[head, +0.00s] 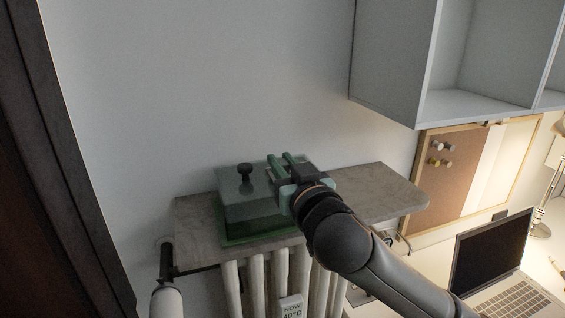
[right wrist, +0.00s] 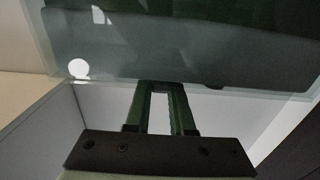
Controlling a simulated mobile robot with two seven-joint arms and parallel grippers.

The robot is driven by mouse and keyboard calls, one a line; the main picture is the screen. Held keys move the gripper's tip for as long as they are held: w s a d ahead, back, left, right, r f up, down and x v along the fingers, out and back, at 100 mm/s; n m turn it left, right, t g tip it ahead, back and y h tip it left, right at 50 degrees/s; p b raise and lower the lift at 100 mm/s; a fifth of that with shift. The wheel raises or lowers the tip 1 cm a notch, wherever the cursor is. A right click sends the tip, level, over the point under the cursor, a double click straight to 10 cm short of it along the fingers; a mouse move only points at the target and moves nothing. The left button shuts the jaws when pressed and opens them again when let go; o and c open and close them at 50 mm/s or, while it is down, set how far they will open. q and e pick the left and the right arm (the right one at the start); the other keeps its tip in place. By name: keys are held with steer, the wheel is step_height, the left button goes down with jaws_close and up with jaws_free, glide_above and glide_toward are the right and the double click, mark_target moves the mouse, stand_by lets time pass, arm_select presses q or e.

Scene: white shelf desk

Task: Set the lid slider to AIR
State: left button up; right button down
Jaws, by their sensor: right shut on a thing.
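A see-through box with a green base (head: 245,212) and a glassy grey-green lid (head: 232,187) stands on a grey shelf board. In the right wrist view the fingers (right wrist: 160,92) meet the edge of the dark lid (right wrist: 200,60). No AIR mark is readable. My left gripper is out of view.
The grey shelf board (head: 385,180) is free to the right of the box. A white radiator (head: 255,278) with a small temperature display (head: 291,307) is below it. A wall cabinet (head: 395,60), a pin board (head: 445,180) and an open laptop (head: 492,250) are at the right.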

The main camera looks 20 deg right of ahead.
mark_target(306, 159)
stand_by(0.4)
steer(key=shift+w+d, duration=0.1)
steer(key=shift+d, duration=2.1)
steer(key=c, duration=0.8)
jaws_free()
steer(key=shift+o, duration=0.2)
